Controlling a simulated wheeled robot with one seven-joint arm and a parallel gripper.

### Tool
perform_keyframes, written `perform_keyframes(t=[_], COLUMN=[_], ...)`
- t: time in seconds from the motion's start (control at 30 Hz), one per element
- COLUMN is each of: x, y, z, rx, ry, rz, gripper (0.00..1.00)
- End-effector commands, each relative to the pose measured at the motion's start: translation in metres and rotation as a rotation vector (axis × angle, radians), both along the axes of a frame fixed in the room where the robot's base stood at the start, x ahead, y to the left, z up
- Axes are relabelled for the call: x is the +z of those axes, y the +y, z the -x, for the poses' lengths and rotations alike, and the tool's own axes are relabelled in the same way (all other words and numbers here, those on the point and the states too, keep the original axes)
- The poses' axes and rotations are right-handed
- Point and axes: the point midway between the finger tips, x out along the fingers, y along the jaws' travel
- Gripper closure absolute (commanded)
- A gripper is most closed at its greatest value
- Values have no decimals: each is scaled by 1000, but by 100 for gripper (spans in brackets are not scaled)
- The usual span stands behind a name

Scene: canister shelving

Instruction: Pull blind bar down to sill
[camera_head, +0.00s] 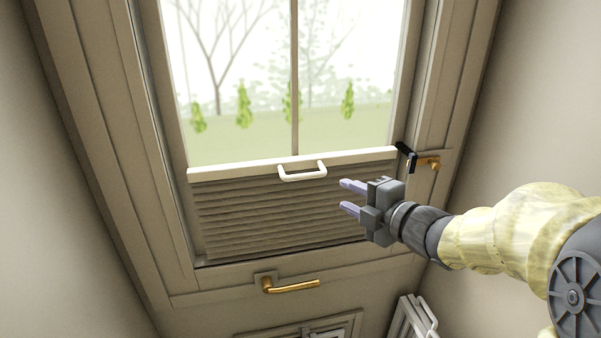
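The white blind bar (235,170) runs across the window, a good way above the sill (215,264). A white U-shaped handle (303,175) is fixed near the bar's middle. The grey-brown pleated blind (265,215) fills the space between bar and sill, and clear glass shows above the bar. My gripper (348,196) comes in from the right, in front of the blind, right of and slightly below the handle. Its two fingers point left, apart, with nothing between them. It does not appear to touch the handle, though the depth between them is hard to judge.
A brass handle (290,286) sits on the lower frame below the sill. A black and brass latch (428,162) is on the right frame. A white slatted object (413,318) stands at the lower right. Walls close in on both sides.

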Motion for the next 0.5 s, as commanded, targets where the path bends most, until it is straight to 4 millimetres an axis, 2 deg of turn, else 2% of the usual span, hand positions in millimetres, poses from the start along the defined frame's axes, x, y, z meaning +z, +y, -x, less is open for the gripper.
perform_keyframes(t=[0.27, 0.5], x=[-1, -7], y=[4, 25], z=[-5, -30], rx=[-1, 1], ry=[3, 6], rz=[-1, -3], gripper=[66, 66])
